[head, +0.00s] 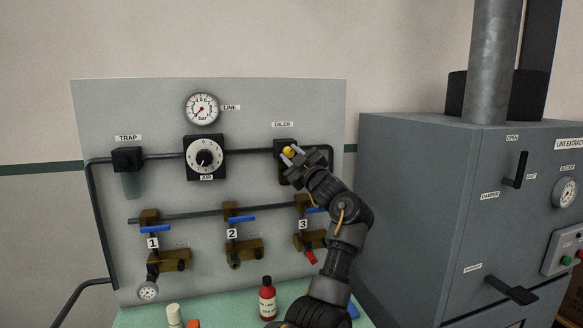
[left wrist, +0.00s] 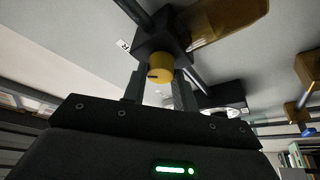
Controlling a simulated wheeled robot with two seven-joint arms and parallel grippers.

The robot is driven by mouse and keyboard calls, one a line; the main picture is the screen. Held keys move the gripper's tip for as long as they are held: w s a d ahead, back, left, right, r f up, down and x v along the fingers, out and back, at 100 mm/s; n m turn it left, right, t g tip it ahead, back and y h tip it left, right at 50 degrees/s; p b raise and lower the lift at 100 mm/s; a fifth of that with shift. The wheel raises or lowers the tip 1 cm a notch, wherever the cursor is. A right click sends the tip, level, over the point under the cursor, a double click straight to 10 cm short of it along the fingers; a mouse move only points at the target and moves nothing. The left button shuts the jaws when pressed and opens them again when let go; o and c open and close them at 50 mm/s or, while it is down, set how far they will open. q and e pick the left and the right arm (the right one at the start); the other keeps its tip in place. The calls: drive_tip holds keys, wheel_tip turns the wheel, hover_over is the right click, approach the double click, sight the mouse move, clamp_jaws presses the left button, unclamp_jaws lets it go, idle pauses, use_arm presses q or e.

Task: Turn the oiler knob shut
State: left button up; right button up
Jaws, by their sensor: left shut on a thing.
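The yellow oiler knob (head: 289,152) sits on the dark oiler block under the OILER label (head: 283,124) at the upper right of the panel. My left gripper (head: 293,153) is at the oiler, with its fingers on either side of the knob. In the left wrist view the knob (left wrist: 160,69) shows between the two fingers (left wrist: 158,88), with a short dark mark on its face. The gripper is shut on the knob. The oiler's amber bowl (left wrist: 228,22) shows in the left wrist view. My arm partly hides the oiler in the head view. My right gripper is not in view.
The grey panel (head: 100,240) carries the AIR dial (head: 205,158), a line gauge (head: 202,108), the trap (head: 127,160) and three brass valves with blue levers. A red bottle (head: 267,300) stands on the green bench below. A grey cabinet (head: 425,220) is close on the right.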

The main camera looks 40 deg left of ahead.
use_arm(q)
drive_tip(key=n+g, duration=0.1)
drive_tip(key=n, duration=0.1)
drive_tip(key=n+b, duration=0.1)
drive_tip(key=n, duration=0.1)
drive_tip(key=shift+w+d+g+h+b, duration=0.1)
drive_tip(key=shift+g+h+b, duration=0.2)
drive_tip(key=shift+g, duration=0.1)
drive_tip(key=shift+r+n+g+h, duration=0.1)
drive_tip(key=shift+n+g+h, duration=0.4)
drive_tip(key=shift+n, duration=1.7)
drive_tip(key=o, duration=1)
drive_tip(key=b+v, duration=0.4)
drive_tip(key=v, duration=0.6)
drive_tip(key=shift+d+b, duration=0.35)
drive_tip(key=shift+d, duration=0.05)
